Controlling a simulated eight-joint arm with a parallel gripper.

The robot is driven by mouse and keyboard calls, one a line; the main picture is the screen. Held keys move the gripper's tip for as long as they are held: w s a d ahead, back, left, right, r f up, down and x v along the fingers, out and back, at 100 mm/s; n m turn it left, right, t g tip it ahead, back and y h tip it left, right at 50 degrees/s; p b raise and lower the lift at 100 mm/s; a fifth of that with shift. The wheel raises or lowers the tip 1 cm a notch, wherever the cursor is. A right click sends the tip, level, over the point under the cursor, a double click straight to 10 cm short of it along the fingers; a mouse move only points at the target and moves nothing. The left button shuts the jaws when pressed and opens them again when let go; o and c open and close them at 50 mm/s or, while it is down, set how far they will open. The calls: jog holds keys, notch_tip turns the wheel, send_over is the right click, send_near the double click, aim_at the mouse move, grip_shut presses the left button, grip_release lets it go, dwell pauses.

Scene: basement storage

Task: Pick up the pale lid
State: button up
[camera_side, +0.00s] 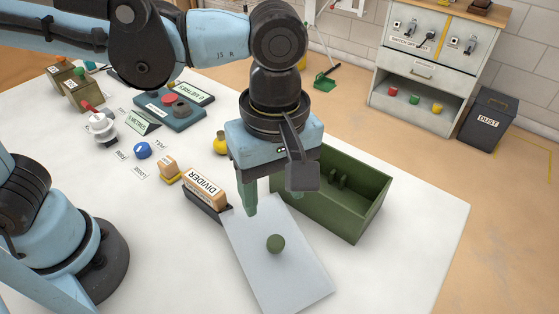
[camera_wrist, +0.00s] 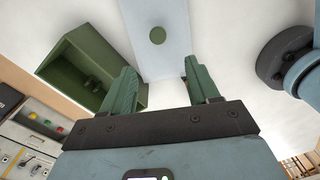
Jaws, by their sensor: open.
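The pale lid (camera_side: 285,285) is a flat, light grey panel with a round dark green knob (camera_side: 276,243) on its upper face. It lies on the white table beside the open green box (camera_side: 362,217). The lid (camera_wrist: 137,18) and its knob (camera_wrist: 157,35) also show in the wrist view, beyond my fingertips. My gripper (camera_side: 272,208) points down above the far end of the lid, with its green fingers apart and nothing between them. In the wrist view my gripper (camera_wrist: 160,68) is spread, and the knob lies ahead, between the lines of the two fingers. One finger is partly hidden in the side view.
A wooden divider block (camera_side: 203,187) in a dark holder stands just left of the lid. A yellow-based wooden block (camera_side: 168,170), a blue knob (camera_side: 142,150) and a yellow knob (camera_side: 221,143) are farther left. The table right of the lid, in front of the box, is clear.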

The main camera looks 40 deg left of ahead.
send_over(275, 240)
notch_tip(275, 240, down, 7)
jog(key=shift+s+r, duration=0.1)
jog(key=shift+f, duration=2.65)
grip_shut()
